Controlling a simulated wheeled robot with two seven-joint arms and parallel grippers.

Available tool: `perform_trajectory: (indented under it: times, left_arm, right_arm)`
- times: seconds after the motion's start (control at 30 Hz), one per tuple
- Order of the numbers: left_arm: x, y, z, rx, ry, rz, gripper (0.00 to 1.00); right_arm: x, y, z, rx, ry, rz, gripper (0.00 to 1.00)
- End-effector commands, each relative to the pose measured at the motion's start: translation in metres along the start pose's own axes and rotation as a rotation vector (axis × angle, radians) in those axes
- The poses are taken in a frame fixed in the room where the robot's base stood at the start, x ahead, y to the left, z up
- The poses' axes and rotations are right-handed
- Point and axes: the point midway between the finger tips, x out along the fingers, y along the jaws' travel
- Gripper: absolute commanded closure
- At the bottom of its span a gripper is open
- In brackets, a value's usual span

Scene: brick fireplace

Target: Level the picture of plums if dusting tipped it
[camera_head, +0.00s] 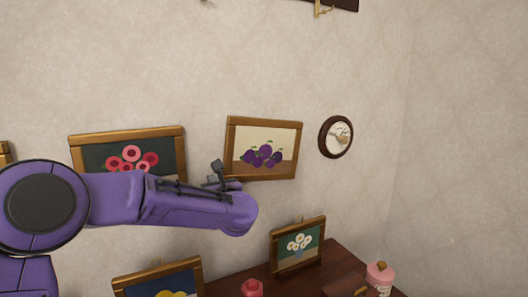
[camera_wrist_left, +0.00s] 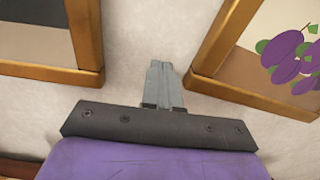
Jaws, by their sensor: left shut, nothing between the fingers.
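The picture of plums (camera_head: 263,150) hangs on the wall in a gold-brown frame. In the head view its top edge slopes down to the right, unlike the red-flower picture beside it. The wrist view shows its lower left corner and some plums (camera_wrist_left: 292,55); its frame is turned clockwise against the neighbouring frame. My left gripper (camera_head: 217,170) is at its lower left corner. In the wrist view the fingers (camera_wrist_left: 163,78) are shut and empty, just left of that corner; I cannot tell whether they touch it. My right gripper is out of view.
The red-flower picture (camera_head: 127,133) hangs close on the left, partly behind my left arm. A round clock (camera_head: 336,137) hangs on the right. Below, a wooden surface (camera_head: 322,272) carries a white-flower picture (camera_head: 298,243), a pink bottle (camera_head: 379,277) and a red object (camera_head: 252,288).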

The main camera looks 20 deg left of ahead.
Motion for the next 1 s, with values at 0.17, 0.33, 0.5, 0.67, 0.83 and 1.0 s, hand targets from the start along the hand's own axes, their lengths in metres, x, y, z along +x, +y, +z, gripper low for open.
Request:
perform_trajectory:
  times: [0.17, 0.33, 0.5, 0.67, 0.83, 1.0]
  left_arm:
    - [0.0, 0.0, 0.0, 0.0, 0.0, 0.0, 1.0]
    - [0.0, -0.0001, 0.0, 0.0, 0.0, 0.0, 1.0]
    - [0.0, -0.0021, 0.0002, 0.0, -0.001, 0.0, 1.0]
    - [0.0, -0.0041, 0.0002, 0.0, -0.001, 0.0, 1.0]
    - [0.0, -0.0062, 0.0001, 0.001, -0.001, 0.0, 1.0]
    - [0.0001, -0.0082, -0.0001, 0.001, -0.001, 0.0, 1.0]
  right_arm:
    - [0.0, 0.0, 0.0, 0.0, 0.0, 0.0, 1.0]
    - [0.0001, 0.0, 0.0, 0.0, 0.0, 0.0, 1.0]
    - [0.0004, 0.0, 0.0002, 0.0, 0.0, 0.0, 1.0]
    - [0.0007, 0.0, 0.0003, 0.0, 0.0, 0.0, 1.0]
    - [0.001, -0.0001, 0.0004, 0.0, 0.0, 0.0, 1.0]
    - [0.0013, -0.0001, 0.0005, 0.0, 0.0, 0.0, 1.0]
